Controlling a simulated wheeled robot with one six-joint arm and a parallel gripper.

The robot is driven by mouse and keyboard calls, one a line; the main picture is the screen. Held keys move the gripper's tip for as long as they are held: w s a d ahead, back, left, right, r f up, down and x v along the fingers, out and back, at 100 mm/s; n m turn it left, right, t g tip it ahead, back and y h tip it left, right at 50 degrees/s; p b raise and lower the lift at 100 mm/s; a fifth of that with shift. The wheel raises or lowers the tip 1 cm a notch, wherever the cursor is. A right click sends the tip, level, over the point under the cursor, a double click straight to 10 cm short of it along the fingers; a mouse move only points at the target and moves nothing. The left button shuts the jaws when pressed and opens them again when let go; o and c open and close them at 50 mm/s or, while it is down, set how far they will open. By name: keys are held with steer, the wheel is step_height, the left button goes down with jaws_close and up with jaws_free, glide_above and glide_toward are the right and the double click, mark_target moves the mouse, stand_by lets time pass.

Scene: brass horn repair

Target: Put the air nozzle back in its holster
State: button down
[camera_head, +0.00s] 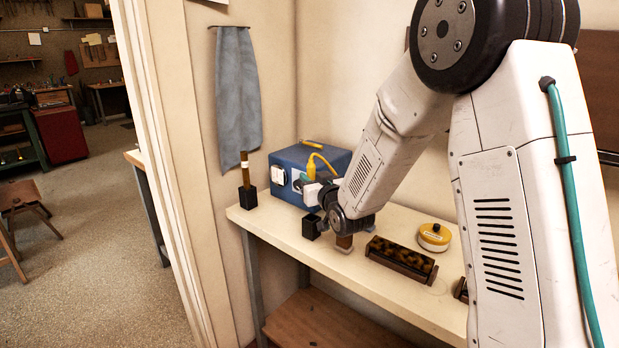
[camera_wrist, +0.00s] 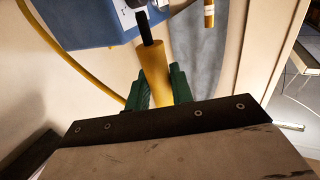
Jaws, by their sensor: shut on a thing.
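The air nozzle, a yellow cylinder with a black tip (camera_wrist: 155,65), is between the green fingers of my gripper (camera_wrist: 158,88) in the wrist view. My gripper is shut on it. An open black square cup (camera_head: 311,227), which looks like the holster, stands on the bench just below and left of my wrist. It appears empty, and the nozzle is apart from it.
A blue box (camera_head: 295,160) stands behind my gripper, with a yellow hose (camera_wrist: 75,52) nearby. A brown stick (camera_head: 245,170) stands in another black holder at left. A brush (camera_head: 401,257) and a yellow tin (camera_head: 434,237) sit right on the bench (camera_head: 285,228). A grey cloth (camera_head: 236,90) hangs behind.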

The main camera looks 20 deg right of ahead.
steer(key=shift+s, duration=0.1)
steer(key=shift+f, duration=0.15)
steer(key=shift+s+f, duration=0.1)
steer(key=shift+f, duration=2.65)
steer(key=shift+f, duration=1.5)
steer(key=shift+r, duration=1.25)
steer(key=shift+f, duration=1.45)
steer(key=c, duration=1.1)
jaws_free()
steer(key=shift+c, duration=0.2)
steer(key=s+d, duration=0.1)
steer(key=s, duration=0.6)
steer(key=shift+s, duration=0.4)
